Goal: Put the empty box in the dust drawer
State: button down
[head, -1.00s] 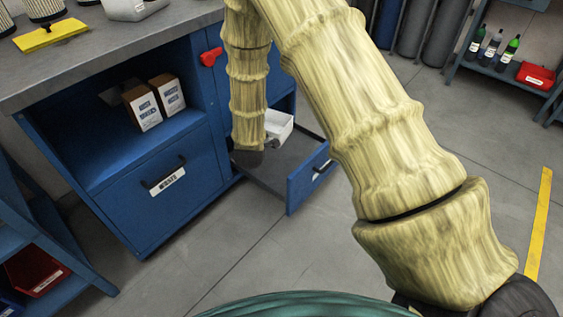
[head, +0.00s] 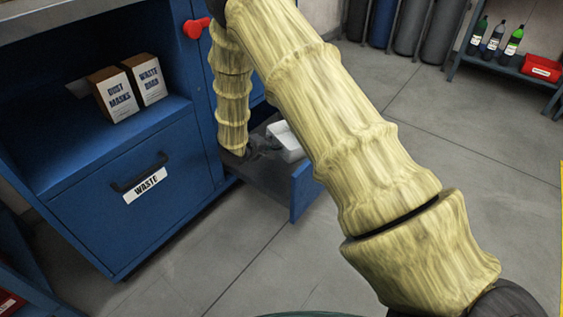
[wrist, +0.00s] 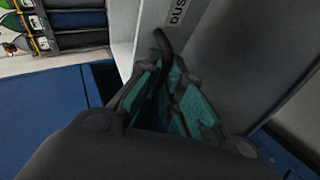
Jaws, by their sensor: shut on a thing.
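The white box (head: 290,142) shows at the open blue drawer (head: 302,190), towards its back right. I cannot tell whether it rests on the drawer floor. My gripper (head: 263,148) is at the box's left side, low over the drawer and partly hidden by shadow. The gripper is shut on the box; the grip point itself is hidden. My arm covers part of the drawer's right side.
A blue drawer marked WASTE (head: 145,190) is shut to the left. Above it, a dust masks carton (head: 117,95) and another carton (head: 147,80) stand in an open shelf. A red knob (head: 196,28) sits on the cabinet. Grey floor (head: 245,260) is clear in front.

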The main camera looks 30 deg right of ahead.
jog(key=f+b, duration=0.2)
jog(key=f, duration=0.1)
jog(key=f+b, duration=0.2)
jog(key=f, duration=0.2)
jog(key=f+b, duration=0.2)
jog(key=f, duration=0.2)
jog(key=shift+w+d+f, duration=0.15)
jog(key=shift+w, duration=0.1)
jog(key=c, duration=1.6)
grip_release()
jog(key=shift+o, duration=0.2)
